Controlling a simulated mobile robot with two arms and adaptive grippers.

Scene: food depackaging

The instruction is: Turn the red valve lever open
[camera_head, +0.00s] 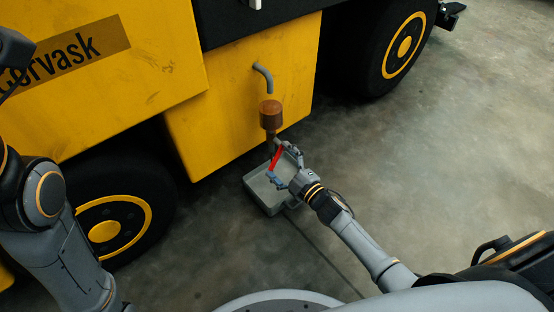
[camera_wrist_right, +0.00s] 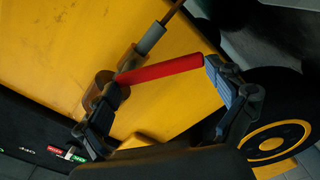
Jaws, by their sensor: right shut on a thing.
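The red valve lever (camera_head: 276,157) sits below a brown cylindrical fitting (camera_head: 271,115) beside the yellow vehicle body. My right gripper (camera_head: 279,174) is at the lever. In the right wrist view, the red lever (camera_wrist_right: 165,68) runs slanted from a brown fitting at its left end to its free right end. The two fingers of my right gripper (camera_wrist_right: 165,90) are at the lever's two ends, one near the fitting and one against the free end. The exact contact is hard to see. My left arm shows at the left edge, but its gripper is not in view.
A grey tray (camera_head: 262,197) stands on the concrete floor under the fitting. The yellow vehicle (camera_head: 235,85) has a front wheel (camera_head: 120,215) at left and another wheel (camera_head: 403,48) at upper right. A grey bent pipe (camera_head: 263,76) sticks out above.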

